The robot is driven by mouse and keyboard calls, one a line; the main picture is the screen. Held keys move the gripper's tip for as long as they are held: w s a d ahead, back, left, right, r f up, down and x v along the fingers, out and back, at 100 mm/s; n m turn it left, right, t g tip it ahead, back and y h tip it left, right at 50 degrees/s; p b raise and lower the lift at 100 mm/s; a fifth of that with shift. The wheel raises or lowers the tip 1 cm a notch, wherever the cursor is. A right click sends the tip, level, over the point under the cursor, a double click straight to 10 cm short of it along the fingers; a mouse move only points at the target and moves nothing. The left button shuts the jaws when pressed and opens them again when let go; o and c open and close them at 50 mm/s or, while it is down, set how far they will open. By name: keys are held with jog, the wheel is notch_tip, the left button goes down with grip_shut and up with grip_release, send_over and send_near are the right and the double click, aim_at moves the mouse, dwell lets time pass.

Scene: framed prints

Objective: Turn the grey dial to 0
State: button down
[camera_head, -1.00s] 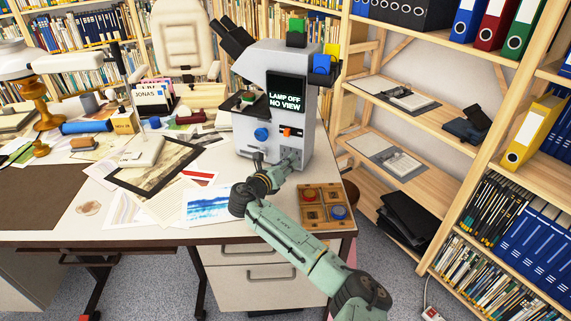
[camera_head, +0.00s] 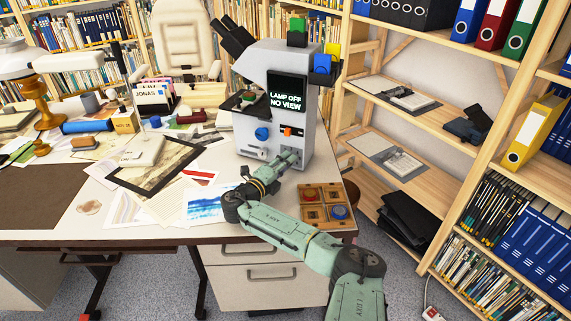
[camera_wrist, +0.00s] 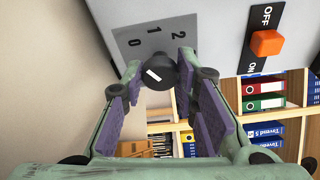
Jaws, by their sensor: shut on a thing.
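The grey dial (camera_wrist: 157,75) is a dark round knob with a white mark on its face. It sits on a grey plate (camera_wrist: 128,46) numbered 0, 1 and 2 on the pale microscope-like machine (camera_head: 263,75). My gripper (camera_wrist: 160,71) is shut on the dial, with one finger on each side. I cannot tell surely which number the white mark points to. In the head view my gripper (camera_head: 290,158) is at the machine's lower front and hides the dial.
An orange OFF/ON switch (camera_wrist: 266,43) is beside the dial plate. A blue knob (camera_head: 262,134) is on the machine's front. The screen (camera_head: 287,92) reads "LAMP OFF NO VIEW". A wooden tray (camera_head: 312,215) with red and blue round pieces lies near the desk's right edge.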

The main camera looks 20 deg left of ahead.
jog(key=shift+n, duration=1)
jog(key=c, duration=1.3)
grip_release()
jog(key=shift+s, duration=0.1)
jog(key=v, duration=1.1)
jog(key=shift+s+a+f, duration=0.15)
jog(key=shift+s+f, duration=0.05)
jog(key=shift+s, duration=0.2)
